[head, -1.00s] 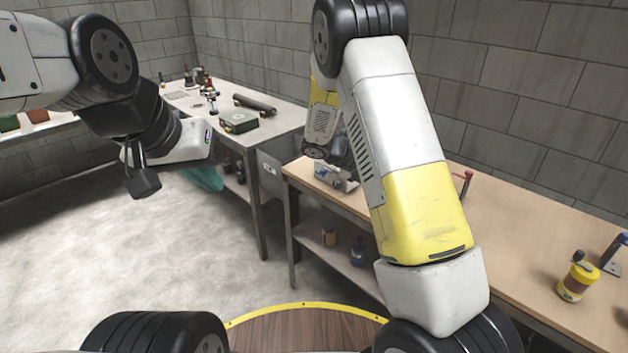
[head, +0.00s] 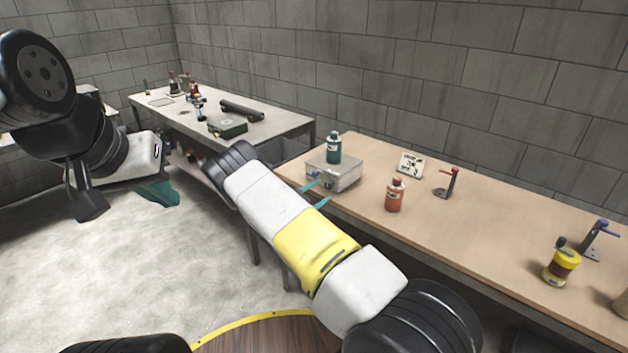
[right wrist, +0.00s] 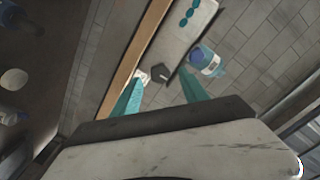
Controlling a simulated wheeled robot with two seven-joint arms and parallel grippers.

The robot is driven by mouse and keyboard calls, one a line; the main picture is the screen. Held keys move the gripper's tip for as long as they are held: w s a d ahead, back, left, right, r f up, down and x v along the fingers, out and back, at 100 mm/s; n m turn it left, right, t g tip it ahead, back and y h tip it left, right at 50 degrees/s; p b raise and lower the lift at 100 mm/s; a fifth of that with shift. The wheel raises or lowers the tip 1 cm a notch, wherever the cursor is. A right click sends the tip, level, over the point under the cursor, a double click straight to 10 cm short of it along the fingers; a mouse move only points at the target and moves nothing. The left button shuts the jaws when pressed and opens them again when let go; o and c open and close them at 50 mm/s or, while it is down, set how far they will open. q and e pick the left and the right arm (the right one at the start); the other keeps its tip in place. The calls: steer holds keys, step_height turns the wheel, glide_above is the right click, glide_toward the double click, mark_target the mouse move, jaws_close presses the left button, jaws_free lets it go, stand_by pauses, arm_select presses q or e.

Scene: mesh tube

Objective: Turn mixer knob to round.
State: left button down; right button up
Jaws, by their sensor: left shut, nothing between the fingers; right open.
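The mixer looks to be the pale metal box (head: 345,180) on the wooden bench in the head view, with a dark teal bottle (head: 334,147) on top. My right gripper (head: 317,193) is open, its teal fingers just in front of the box's near side. In the right wrist view a pale panel (right wrist: 182,35) bears several teal marks. A dark angular knob (right wrist: 160,75) shows at its lower end, in the gap between my open fingers (right wrist: 160,93) and beyond their tips. Contact is not visible. My left gripper (head: 160,193) is shut and empty, away from the bench.
A second table (head: 270,128) at the back left holds a green case (head: 227,127).

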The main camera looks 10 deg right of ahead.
mark_target(327, 187)
steer(key=shift+x, duration=1.85)
jaws_close()
